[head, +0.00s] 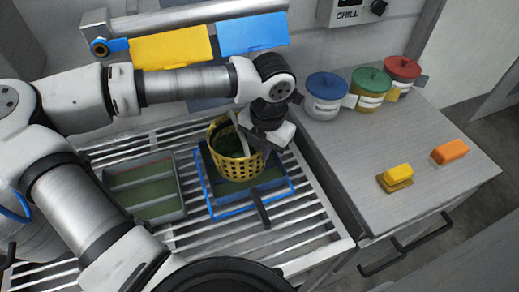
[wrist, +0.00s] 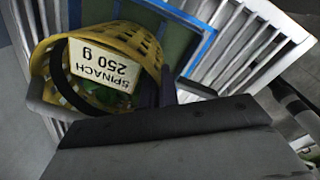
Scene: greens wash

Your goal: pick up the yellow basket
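The yellow basket (head: 241,168) has holes in its wall and a dark handle band, and dark green contents. It appears upright over the blue-rimmed tray (head: 219,213); I cannot tell whether it touches it. My gripper (head: 262,143) is at the basket's right rim and hides part of it. In the wrist view the basket (wrist: 152,48) shows at upper left, with a white card (wrist: 101,66) reading "SPINACH 250 g" and green leaves inside. A dark finger is close beside its rim. Whether the fingers are closed on the rim is hidden.
A grey tray (head: 146,205) with green compartments lies left on the slatted rack (head: 318,222). The counter at right holds blue (head: 326,86), green-lidded (head: 371,80) and red-lidded (head: 402,68) tubs. Yellow (head: 397,173) and orange (head: 450,151) blocks lie at its front, with bare counter between.

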